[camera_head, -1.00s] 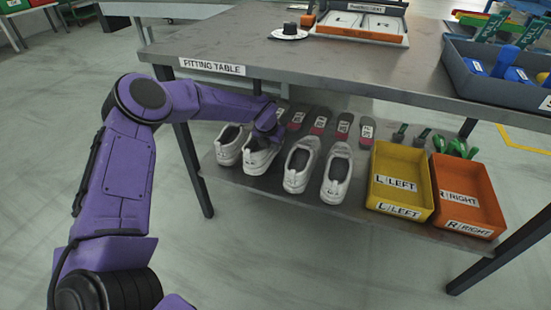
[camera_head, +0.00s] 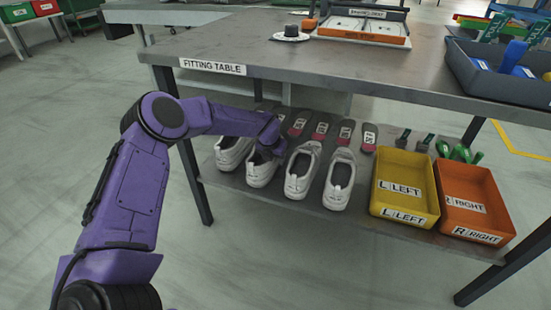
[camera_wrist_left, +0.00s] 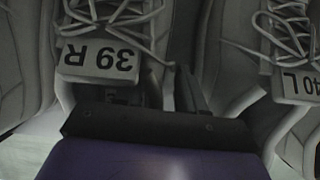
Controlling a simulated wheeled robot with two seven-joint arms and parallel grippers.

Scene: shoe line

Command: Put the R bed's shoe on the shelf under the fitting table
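A white lace-up shoe marked 39 R (camera_head: 262,170) stands on the shelf (camera_head: 240,184) under the fitting table (camera_head: 300,60), second from the left in the row. Its tongue label also shows in the left wrist view (camera_wrist_left: 98,60). My left gripper (camera_head: 270,150) is down at this shoe's collar. In the left wrist view its fingers (camera_wrist_left: 155,92) stand apart on either side of the shoe's side wall; the left finger is partly hidden. The L and R bed unit (camera_head: 365,28) on the table top carries no shoe. My right gripper is out of view.
Other white shoes stand close on both sides, one (camera_head: 233,152) at left and one (camera_head: 302,172) at right. Red-labelled insoles lie behind. A yellow LEFT bin (camera_head: 404,190) and orange RIGHT bin (camera_head: 470,205) fill the shelf's right.

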